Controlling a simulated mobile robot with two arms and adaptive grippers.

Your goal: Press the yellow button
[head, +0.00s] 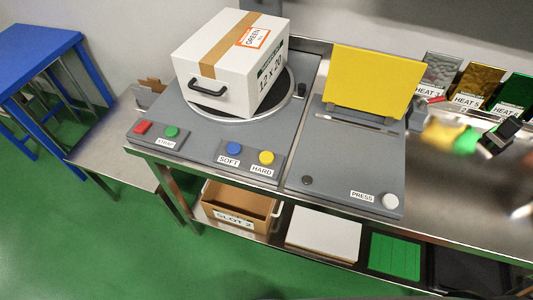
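The yellow button (266,157) is a round button on the grey front panel, above a label reading HARD. A blue button (234,148) labelled SOFT sits just left of it on the same raised plate. Further left, a red button (142,128) and a green button (171,132) share a plate labelled STRAP. Nothing covers or touches the yellow button.
A white carton (222,101) labelled GREEN stands on the turntable (246,116) behind the buttons. A yellow panel (376,80) stands on the press unit (338,165) at right. A cardboard box (240,203) is on the shelf below. The space before the buttons is clear.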

